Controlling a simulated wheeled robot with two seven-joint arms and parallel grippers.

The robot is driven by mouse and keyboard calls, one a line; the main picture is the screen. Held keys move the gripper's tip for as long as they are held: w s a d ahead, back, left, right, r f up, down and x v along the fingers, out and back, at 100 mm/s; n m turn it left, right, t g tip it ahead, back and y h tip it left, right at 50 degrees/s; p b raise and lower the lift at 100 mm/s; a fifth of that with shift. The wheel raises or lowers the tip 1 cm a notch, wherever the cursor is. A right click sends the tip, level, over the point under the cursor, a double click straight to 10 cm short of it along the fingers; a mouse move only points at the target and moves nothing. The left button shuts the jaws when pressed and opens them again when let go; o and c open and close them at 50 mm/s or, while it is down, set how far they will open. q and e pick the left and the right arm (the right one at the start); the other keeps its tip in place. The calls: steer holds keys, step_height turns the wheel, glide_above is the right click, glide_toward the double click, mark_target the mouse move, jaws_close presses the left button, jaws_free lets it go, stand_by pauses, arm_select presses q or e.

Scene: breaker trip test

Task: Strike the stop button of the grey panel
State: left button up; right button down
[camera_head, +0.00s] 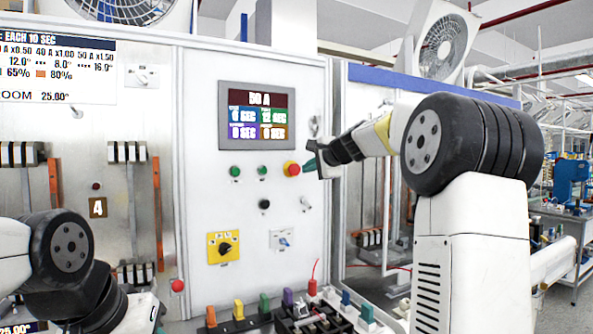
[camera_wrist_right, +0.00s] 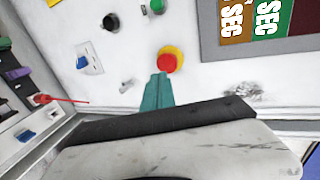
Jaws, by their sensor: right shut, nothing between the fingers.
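The grey panel (camera_head: 256,184) stands upright in front of me with a screen (camera_head: 257,115) in its upper part. The stop button (camera_head: 293,169) is a red knob on a yellow ring, below the screen at the right of a row with two green buttons. It also shows in the right wrist view (camera_wrist_right: 168,62). My right gripper (camera_head: 308,164) is shut and empty, its teal fingertips close beside the button. In the wrist view the fingertips (camera_wrist_right: 158,78) lie just below the red knob; I cannot tell whether they touch it. My left arm shows at the lower left, but its gripper is out of view.
A yellow rotary switch (camera_head: 223,247), a black knob (camera_head: 264,204) and a small lever switch (camera_head: 282,240) sit lower on the panel. Another red button (camera_head: 178,286) is at lower left. Coloured blocks and a tray (camera_head: 318,326) stand below the panel.

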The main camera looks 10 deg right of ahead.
steer(key=v, duration=0.8)
steer(key=shift+s+d, duration=0.1)
stand_by(0.3)
steer(key=s+a+f+n+g, duration=0.25)
steer(key=s+f+n, duration=0.2)
steer(key=s, duration=0.35)
steer(key=s+a+f+n+g, duration=0.1)
steer(key=s+a+f+n, duration=0.25)
steer(key=s+f, duration=0.4)
steer(key=s+f+n+g+h, duration=0.1)
steer(key=s+f+n+g, duration=0.1)
steer(key=s+f, duration=0.5)
steer(key=s+f+n+g+h, duration=0.1)
steer(key=s+f+n, duration=0.4)
steer(key=s, duration=0.7)
step_height(320, 180, down, 3)
steer(key=shift+s+a+r+g, duration=0.15)
steer(key=shift+s+g, duration=0.25)
steer(key=shift+g, duration=0.05)
